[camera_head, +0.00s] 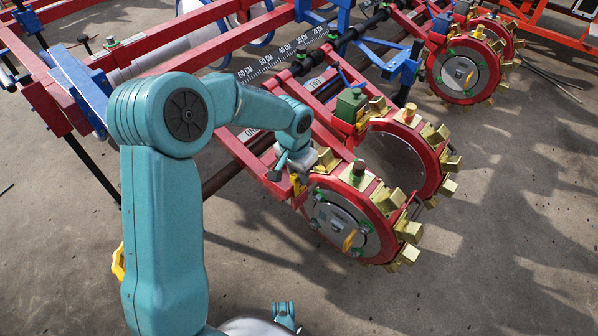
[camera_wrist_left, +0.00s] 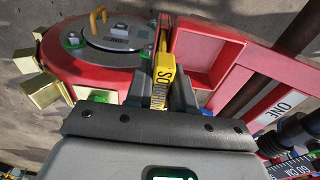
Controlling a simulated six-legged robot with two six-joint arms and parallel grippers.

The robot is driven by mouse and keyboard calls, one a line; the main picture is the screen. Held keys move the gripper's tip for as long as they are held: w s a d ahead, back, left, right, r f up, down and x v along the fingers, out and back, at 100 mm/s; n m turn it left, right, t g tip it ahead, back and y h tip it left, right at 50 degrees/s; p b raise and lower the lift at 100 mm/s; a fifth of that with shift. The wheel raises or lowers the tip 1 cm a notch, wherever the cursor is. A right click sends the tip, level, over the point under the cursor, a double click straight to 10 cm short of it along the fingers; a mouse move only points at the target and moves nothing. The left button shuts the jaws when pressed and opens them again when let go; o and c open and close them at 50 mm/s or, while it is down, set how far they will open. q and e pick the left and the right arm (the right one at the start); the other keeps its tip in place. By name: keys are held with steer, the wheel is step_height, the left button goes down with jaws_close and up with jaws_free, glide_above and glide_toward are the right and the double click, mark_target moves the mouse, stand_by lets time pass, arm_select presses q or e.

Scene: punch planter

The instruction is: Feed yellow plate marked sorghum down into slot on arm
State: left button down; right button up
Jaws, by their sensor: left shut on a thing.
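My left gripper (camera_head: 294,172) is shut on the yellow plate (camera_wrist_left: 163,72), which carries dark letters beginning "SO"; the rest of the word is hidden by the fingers. A small yellow part of the plate shows in the head view (camera_head: 297,184). In the left wrist view the plate stands between the gripper's fingers (camera_wrist_left: 163,95), beside the red wheel housing and the red arm (camera_wrist_left: 240,62) labelled "ONE". Its far end reaches the gap between them. The slot itself is hidden, so I cannot tell whether the plate is inside it.
The near red punch wheel (camera_head: 382,210) with brass cups stands right of the gripper. A scale bar (camera_head: 285,55) and blue bracket (camera_head: 80,85) lie beyond. Concrete floor (camera_head: 480,270) at right is clear.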

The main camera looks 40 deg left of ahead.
arm_select(q)
steer(key=shift+f+b, duration=0.5)
steer(key=shift+f, duration=0.2)
steer(key=c, duration=0.9)
jaws_free()
steer(key=r+p, duration=0.2)
steer(key=r, duration=0.3)
steer(key=s+r+p, duration=0.1)
steer(key=r+p, duration=0.1)
steer(key=r, duration=0.3)
steer(key=s+r+p, duration=0.1)
steer(key=r+p, duration=0.1)
steer(key=r, duration=0.4)
steer(key=shift+a+r, duration=0.1)
